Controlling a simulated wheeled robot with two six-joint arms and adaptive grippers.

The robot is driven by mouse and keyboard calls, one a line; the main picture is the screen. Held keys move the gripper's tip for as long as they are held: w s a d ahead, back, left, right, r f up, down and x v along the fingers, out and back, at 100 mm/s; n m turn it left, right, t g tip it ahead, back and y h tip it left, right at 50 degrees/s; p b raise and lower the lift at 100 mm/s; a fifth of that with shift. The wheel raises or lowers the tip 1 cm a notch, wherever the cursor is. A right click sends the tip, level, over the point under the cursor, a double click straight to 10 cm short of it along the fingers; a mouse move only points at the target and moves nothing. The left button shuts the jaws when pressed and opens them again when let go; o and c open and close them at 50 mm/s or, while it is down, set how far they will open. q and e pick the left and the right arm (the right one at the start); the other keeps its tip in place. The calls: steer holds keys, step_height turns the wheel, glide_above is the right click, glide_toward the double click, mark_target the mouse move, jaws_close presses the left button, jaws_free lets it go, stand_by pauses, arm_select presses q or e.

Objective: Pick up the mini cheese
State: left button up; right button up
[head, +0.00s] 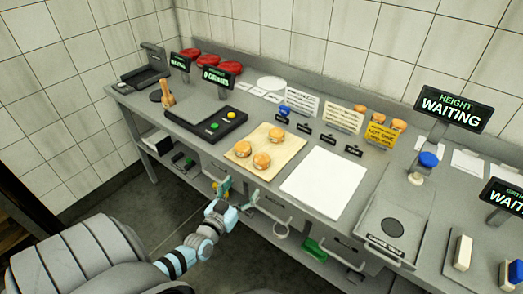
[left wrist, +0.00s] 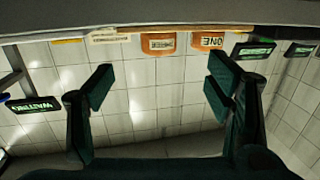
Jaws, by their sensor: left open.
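Three small orange cheese wheels sit on a pale wooden board (head: 286,155) on the counter: one at left (head: 242,149), one at front (head: 262,161) and one at back (head: 277,135). My left gripper (head: 237,185) is open, in front of the counter's front edge and nearer than the board, apart from the cheeses. In the left wrist view its two dark green fingers (left wrist: 161,90) are spread with nothing between them. Orange shapes (left wrist: 158,43) with lettering show at the top of that view; I cannot tell what they are. My right gripper is not in view.
A white sheet (head: 325,182) lies right of the board. A black button panel (head: 213,128) is to the left. More orange pieces (head: 378,113) stand behind a yellow sign (head: 381,134). A height display (head: 450,107) stands at right. Shelves and handles are below the counter edge.

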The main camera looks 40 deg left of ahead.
mark_target(258, 164)
arm_select(q)
steer(key=b+x, duration=0.2)
steer(key=x, duration=0.2)
steer(key=b+x, duration=0.2)
steer(key=x, duration=0.3)
steer(key=r+b+x, duration=0.1)
steer(key=b+x, duration=0.1)
steer(key=x, duration=0.3)
steer(key=shift+w+d+b, duration=0.1)
steer(key=shift+b, duration=0.3)
steer(key=shift+w, duration=0.25)
steer(key=shift+r, duration=0.1)
steer(key=shift+c, duration=0.4)
steer(key=c, duration=1.2)
steer(key=shift+r, duration=0.15)
